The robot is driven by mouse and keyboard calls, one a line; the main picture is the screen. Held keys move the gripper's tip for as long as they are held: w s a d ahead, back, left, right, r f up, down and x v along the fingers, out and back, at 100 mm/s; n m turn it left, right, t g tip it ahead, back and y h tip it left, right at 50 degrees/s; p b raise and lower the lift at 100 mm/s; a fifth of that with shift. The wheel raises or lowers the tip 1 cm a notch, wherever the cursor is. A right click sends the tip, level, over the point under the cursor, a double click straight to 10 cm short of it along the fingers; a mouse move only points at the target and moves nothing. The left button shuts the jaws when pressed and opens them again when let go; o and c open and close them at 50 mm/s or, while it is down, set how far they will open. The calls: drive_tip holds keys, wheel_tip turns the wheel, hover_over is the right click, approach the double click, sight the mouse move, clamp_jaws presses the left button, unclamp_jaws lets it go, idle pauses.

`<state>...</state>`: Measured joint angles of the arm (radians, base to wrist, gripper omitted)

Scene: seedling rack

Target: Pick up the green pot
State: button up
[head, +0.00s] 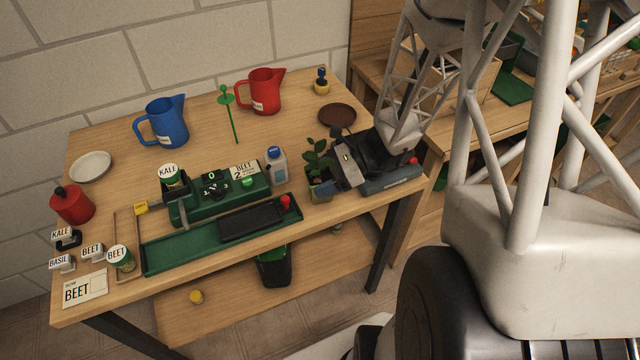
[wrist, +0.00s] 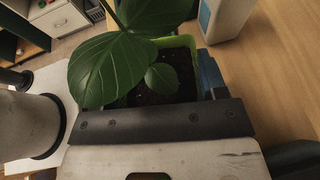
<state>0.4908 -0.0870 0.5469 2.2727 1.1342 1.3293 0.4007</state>
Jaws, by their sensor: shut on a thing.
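The green pot (head: 319,193) holds dark soil and a leafy plant (head: 317,157). It is at the front right part of the table, just left of a dark blue-grey device. My gripper (head: 331,184) reaches it from the right and is shut on it. In the wrist view the pot's light green rim (wrist: 178,41) shows beyond the dark bar of my gripper (wrist: 160,121), with large leaves (wrist: 108,65) covering part of it. The pot looks upright. I cannot tell whether its base touches the table.
A white bottle with a blue cap (head: 276,167) stands close left of the pot. The blue-grey device (head: 391,182) is under and beside my gripper. A brown saucer (head: 337,116) lies behind. A green seeder machine (head: 225,197) and tray (head: 180,246) are to the left. The table's front edge is close.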

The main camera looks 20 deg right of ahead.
drive_tip(key=shift+r, duration=0.1)
wheel_tip(320, 180, up, 28)
idle(0.9)
idle(0.6)
